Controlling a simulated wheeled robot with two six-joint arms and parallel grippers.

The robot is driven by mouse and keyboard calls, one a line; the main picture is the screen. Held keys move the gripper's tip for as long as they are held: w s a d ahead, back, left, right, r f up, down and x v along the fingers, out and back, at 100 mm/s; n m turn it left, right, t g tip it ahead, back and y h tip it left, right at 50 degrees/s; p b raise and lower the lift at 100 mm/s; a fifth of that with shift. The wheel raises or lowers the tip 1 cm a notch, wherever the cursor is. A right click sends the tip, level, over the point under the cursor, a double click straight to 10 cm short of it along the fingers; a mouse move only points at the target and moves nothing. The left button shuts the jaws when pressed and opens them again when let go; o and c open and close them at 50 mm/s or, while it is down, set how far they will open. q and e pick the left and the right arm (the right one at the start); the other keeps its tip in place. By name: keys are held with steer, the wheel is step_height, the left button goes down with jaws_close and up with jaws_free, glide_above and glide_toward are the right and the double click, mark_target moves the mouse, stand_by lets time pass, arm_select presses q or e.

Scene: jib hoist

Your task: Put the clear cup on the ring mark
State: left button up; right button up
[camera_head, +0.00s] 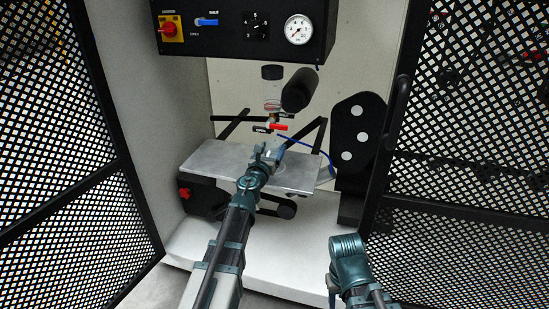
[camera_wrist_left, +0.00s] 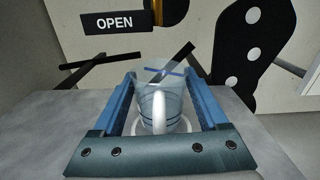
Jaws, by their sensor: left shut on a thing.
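The clear cup (camera_wrist_left: 158,92) stands between the two blue fingers of my left gripper (camera_wrist_left: 160,105) in the left wrist view. It is see-through with dark lines and a pale handle facing the camera. The fingers are shut on it. A white ring mark (camera_wrist_left: 188,127) shows on the grey plate around the cup's foot; whether the cup touches the plate I cannot tell. In the head view my left gripper (camera_head: 268,153) is over the metal plate (camera_head: 213,160), and it largely hides the cup. My right arm is at the lower right; its fingers are not clear.
A red-handled valve (camera_head: 277,127) and a black cylinder (camera_head: 298,90) hang just behind and above my left gripper. A black control box (camera_head: 250,30) with a gauge is above. A black dotted plate (camera_head: 358,130) stands right. Mesh doors (camera_head: 70,150) flank both sides.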

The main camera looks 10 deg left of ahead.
arm_select(q)
step_height(320, 180, down, 2)
steer(key=shift+b, duration=0.5)
steer(key=shift+r, duration=0.15)
arm_select(e)
steer(key=shift+w+d+f, duration=0.1)
steer(key=shift+d+f, duration=0.2)
steer(key=shift+f, duration=0.55)
arm_select(q)
steer(key=o, duration=1.2)
arm_select(e)
steer(key=shift+f, duration=0.15)
arm_select(q)
steer(key=shift+o, duration=0.2)
